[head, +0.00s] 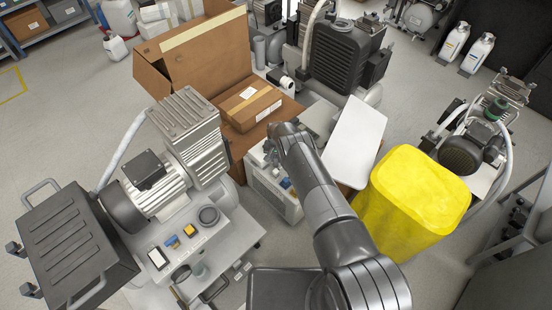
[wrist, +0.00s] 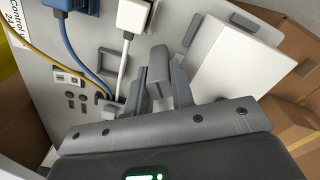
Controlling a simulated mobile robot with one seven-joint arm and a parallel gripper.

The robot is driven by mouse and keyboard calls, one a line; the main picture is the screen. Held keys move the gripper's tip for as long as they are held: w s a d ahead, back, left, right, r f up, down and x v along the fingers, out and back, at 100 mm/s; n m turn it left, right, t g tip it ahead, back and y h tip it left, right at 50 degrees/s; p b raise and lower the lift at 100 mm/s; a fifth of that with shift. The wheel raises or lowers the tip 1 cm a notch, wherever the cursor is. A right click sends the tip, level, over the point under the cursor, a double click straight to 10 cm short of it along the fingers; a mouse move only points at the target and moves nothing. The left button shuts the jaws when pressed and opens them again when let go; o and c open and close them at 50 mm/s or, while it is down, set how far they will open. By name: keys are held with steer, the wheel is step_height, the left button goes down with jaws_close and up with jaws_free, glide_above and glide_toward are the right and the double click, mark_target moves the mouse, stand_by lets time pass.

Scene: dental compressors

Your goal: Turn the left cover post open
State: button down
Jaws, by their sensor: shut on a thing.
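A light grey control box (head: 272,190) with a labelled panel stands below my arm in the head view. Its panel (wrist: 60,45) fills the left of the wrist view, with a blue plug, a white plug and a yellow cable.
A white flat panel (head: 355,130) and a yellow bin (head: 412,200) stand to the right of my arm. An open cardboard box (head: 205,60) with a smaller carton (head: 250,104) is behind left. A compressor (head: 155,185) stands at left. Clear floor is at far left.

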steer(key=shift+a, duration=0.15)
steer(key=c, duration=1.2)
jaws_free()
steer(key=shift+c, duration=0.2)
steer(key=shift+r, duration=0.15)
step_height(320, 180, up, 10)
steer(key=shift+r, duration=0.25)
